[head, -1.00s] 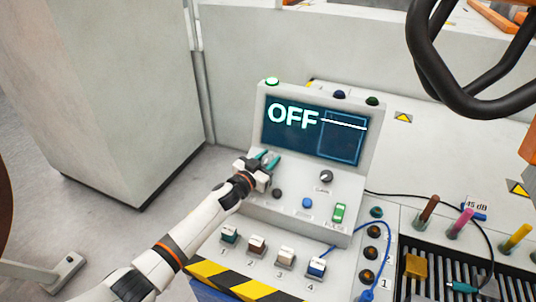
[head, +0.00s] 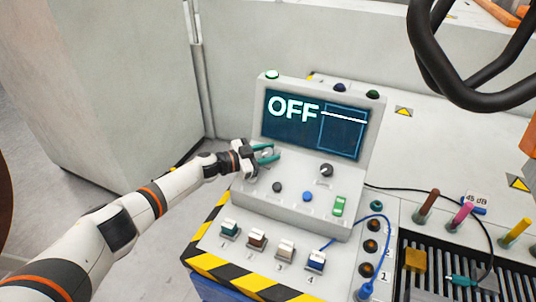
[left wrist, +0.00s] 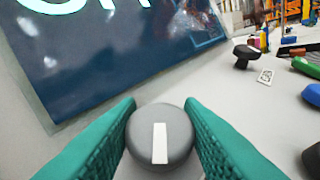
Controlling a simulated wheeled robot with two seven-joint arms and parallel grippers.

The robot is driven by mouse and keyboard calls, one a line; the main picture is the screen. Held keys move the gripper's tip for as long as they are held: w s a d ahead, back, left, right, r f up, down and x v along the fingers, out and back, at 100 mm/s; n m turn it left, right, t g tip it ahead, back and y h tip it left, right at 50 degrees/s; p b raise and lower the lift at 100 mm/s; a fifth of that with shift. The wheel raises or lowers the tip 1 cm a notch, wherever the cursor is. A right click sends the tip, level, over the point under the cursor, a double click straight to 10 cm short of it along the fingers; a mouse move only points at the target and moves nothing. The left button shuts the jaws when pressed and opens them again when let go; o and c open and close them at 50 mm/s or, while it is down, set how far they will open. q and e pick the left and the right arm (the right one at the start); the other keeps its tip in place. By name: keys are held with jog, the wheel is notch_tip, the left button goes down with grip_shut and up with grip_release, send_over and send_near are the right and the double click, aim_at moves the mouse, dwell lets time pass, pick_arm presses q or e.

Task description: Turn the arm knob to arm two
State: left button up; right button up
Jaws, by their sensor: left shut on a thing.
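The console's screen (head: 313,125) reads OFF in large letters, with a line and a box at its right. My left gripper (head: 266,153) has green fingers and is at the left of the console's sloped panel, below the screen. In the left wrist view its fingers (left wrist: 162,140) are shut on a round grey knob (left wrist: 160,132). The knob's white mark runs almost straight up and down in that view. In the head view the fingers mostly hide this knob. Another knob (head: 326,170), dark with a light mark, stands apart on the right of the panel. My right gripper does not show.
The panel also has a small dark knob (head: 277,187), a blue button (head: 307,196) and a green switch (head: 339,205). Several numbered switches (head: 257,239) line the front. A blue cable (head: 388,240) and upright coloured probes (head: 463,217) are at the right. Black tubing hangs at upper right.

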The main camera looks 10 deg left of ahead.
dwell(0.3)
pick_arm(q)
jog(key=o, duration=0.9)
jog(key=shift+o, duration=0.2)
